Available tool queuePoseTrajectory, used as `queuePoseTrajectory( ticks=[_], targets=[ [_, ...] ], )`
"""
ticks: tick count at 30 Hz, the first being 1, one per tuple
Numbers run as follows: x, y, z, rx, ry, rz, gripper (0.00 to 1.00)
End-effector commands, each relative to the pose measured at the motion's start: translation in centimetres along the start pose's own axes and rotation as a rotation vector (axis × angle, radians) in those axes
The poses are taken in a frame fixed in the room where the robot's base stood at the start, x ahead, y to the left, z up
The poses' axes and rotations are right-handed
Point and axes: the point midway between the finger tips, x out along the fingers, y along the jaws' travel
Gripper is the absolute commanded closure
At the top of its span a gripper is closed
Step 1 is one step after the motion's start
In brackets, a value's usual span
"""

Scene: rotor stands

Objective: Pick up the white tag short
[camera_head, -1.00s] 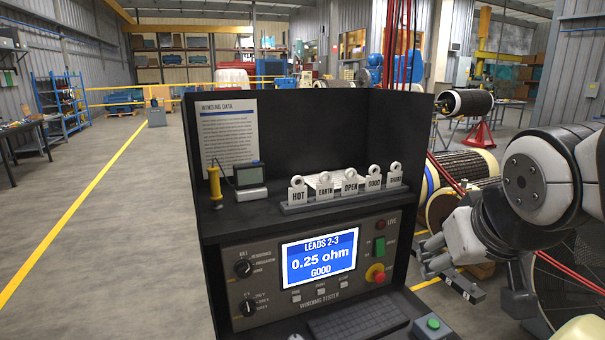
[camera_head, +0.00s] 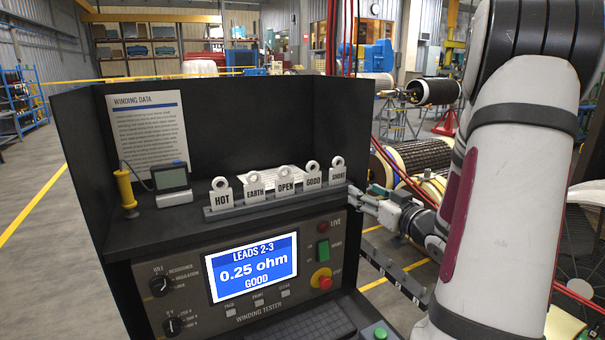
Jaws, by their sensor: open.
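The white tag short (camera_head: 338,172) stands at the right end of the tag rack (camera_head: 275,204) on the tester's shelf, with its ring at the top. The tags hot (camera_head: 222,197), earth (camera_head: 254,187), open (camera_head: 286,184) and good (camera_head: 312,180) stand in a row to its left. My gripper (camera_head: 360,198) is open and empty, just right of the short tag and a little lower, its fingers toward the rack. I cannot tell the exact gap between the fingertips and the tag.
The winding tester (camera_head: 240,290) shows "0.25 ohm GOOD" below the shelf. A yellow probe (camera_head: 125,190) and a small meter (camera_head: 173,178) stand on the shelf's left. Dark panels close the shelf's back and left. Wound rotors (camera_head: 420,155) stand behind at right.

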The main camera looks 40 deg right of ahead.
Motion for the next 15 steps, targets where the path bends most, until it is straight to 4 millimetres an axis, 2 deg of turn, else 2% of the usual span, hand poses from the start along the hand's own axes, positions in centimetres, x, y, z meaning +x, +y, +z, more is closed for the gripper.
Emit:
queuePoseTrajectory(
  ticks=[2, 5, 15],
  targets=[
    [-0.3, 0.4, 0.1, 0.015, 0.021, -0.005, 0.47],
    [0.3, 0.4, 0.1, 0.020, 0.032, -0.011, 0.47],
    [6.4, 0.3, -0.1, 0.018, 0.031, -0.012, 0.47]
  ],
)
